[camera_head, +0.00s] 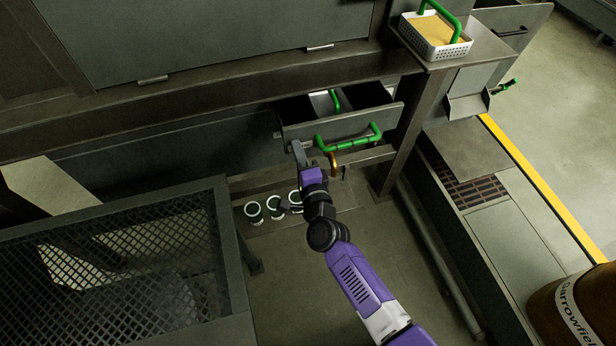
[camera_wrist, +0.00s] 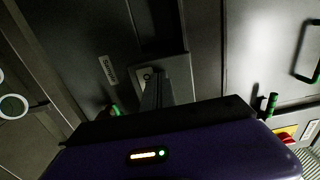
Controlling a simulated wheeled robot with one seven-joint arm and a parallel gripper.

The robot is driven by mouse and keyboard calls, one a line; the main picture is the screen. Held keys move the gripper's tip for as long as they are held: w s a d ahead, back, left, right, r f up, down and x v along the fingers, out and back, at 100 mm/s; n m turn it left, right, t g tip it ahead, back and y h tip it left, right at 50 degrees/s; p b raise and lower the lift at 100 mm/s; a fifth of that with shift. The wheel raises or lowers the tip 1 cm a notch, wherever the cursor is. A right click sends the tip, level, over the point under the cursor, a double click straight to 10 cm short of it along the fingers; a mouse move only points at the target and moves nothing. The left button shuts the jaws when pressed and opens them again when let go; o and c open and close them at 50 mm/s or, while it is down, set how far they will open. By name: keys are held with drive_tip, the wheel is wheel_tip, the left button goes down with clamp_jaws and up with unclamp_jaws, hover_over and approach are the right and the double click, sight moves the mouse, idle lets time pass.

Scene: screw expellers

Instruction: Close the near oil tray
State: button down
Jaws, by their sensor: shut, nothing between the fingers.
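An open grey drawer-like tray (camera_head: 300,130) with a green bar handle (camera_head: 374,131) on its front sticks out from under the machine; I take it for the near oil tray. Its inside is divided, and a pale piece and a green piece show in it. My gripper (camera_head: 298,148) is shut and empty at the left part of the tray's front, left of the handle. I cannot tell whether it touches the front. In the wrist view my gripper's fingers (camera_wrist: 154,88) lie against a grey panel with a pale label, and a green bit shows beside them.
Several white-rimmed cups (camera_head: 274,207) stand on the floor left of my arm. A mesh-topped frame (camera_head: 130,250) fills the lower left. A white basket (camera_head: 436,42) with a green handle sits on a ledge at upper right. A brown drum (camera_head: 570,305) stands lower right.

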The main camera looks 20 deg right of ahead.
sight(283, 115)
drive_tip(key=w+b, duration=0.4)
drive_tip(key=w, duration=0.4)
drive_tip(key=w+b, duration=0.3)
drive_tip(key=w, duration=0.6)
drive_tip(key=shift+f+b, duration=0.2)
drive_tip(key=shift+b, duration=0.2)
drive_tip(key=shift+w, duration=0.25)
drive_tip(key=shift+w+r+b, duration=0.2)
drive_tip(key=shift+r+b, duration=0.1)
drive_tip(key=shift+r, duration=0.1)
